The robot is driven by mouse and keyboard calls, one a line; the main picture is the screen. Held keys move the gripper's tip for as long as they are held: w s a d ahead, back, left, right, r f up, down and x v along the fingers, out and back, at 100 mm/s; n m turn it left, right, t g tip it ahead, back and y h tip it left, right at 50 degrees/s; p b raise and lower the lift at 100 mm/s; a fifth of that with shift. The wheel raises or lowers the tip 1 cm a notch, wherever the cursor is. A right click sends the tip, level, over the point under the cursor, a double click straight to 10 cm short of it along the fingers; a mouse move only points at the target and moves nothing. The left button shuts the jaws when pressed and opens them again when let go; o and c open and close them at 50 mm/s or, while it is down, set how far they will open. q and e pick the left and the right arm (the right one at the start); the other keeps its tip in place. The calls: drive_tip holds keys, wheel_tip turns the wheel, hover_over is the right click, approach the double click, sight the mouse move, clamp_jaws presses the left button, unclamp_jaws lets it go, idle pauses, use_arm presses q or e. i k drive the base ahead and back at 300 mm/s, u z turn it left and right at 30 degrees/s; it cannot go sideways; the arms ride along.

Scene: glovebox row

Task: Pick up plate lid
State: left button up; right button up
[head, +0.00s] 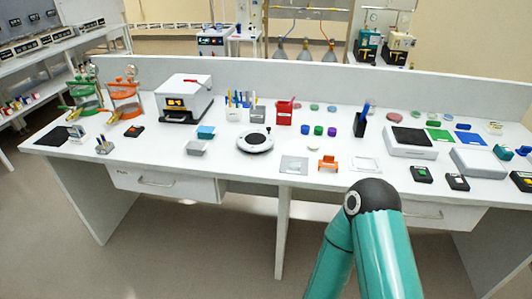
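The plate lid cannot be picked out with certainty. A flat square clear-and-white frame-like piece (366,164) lies on the bench near the front edge, right of a small orange stand (328,164). A flat grey square plate (294,165) with a paler patch lies left of the orange stand. Either could be a plate or its lid; they are too small to tell. Neither gripper is in view. Only teal links of one of my arms show at the lower right, in front of the bench.
The long white bench (225,170) has a back panel. A round white device (255,140), a red holder (284,112), small coloured caps (318,130) and a black pen holder (360,124) stand behind the flat pieces. White boxes (410,140) stand to the right. The front strip at left-centre is mostly clear.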

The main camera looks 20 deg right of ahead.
sight(293, 165)
drive_tip(key=z, duration=0.05)
drive_tip(key=i, duration=0.9)
drive_tip(key=z, duration=0.55)
